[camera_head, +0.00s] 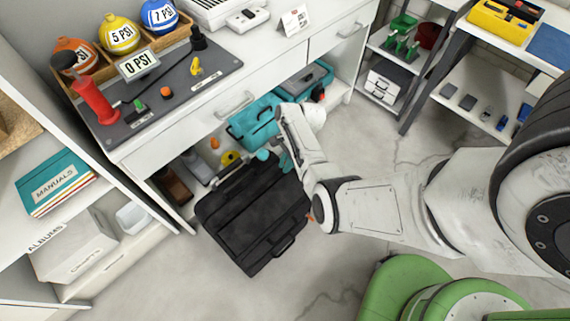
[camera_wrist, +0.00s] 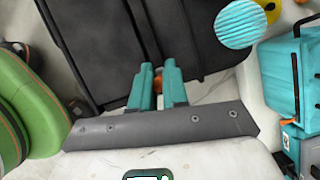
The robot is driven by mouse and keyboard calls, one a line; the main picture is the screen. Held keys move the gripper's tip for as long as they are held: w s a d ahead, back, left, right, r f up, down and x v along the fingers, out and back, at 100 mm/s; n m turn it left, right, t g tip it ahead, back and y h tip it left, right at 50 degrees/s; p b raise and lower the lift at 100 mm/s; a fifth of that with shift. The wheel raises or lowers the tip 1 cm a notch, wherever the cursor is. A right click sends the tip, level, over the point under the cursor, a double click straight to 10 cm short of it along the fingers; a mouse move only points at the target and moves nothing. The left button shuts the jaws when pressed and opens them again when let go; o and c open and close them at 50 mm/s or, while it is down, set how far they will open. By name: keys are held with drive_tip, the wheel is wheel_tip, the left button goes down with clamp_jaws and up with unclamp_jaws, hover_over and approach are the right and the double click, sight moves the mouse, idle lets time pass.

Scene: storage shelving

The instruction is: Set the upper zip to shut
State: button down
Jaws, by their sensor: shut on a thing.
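A black suitcase (camera_head: 255,222) lies on the floor in front of the workbench, its handle toward the lower right. It fills the top of the wrist view (camera_wrist: 95,50). My gripper (camera_wrist: 158,72) has teal fingers, close together at the suitcase's edge. A small orange piece (camera_wrist: 157,86), apparently a zip pull, shows between them. In the head view my gripper (camera_head: 284,160) is at the suitcase's upper right corner, partly hidden by my arm. Another small orange spot (camera_head: 310,217) shows at the suitcase's right edge beside my arm. The zip track's state cannot be made out.
A teal toolbox (camera_head: 254,122) stands beyond my gripper, right of it in the wrist view (camera_wrist: 290,75). A striped teal disc (camera_wrist: 240,24) and a yellow round thing (camera_head: 229,158) lie close by. The workbench (camera_head: 180,130) borders the suitcase; open floor (camera_head: 170,270) lies below.

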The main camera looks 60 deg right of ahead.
drive_tip(key=c, duration=1.4)
unclamp_jaws()
drive_tip(key=shift+s+d, duration=0.1)
drive_tip(key=shift+d, duration=0.25)
drive_tip(key=shift+o, duration=1.2)
drive_tip(key=shift+a, duration=0.1)
drive_tip(key=p+v, duration=0.3)
drive_tip(key=v, duration=0.7)
drive_tip(key=shift+r, duration=0.35)
drive_tip(key=shift+s, duration=0.1)
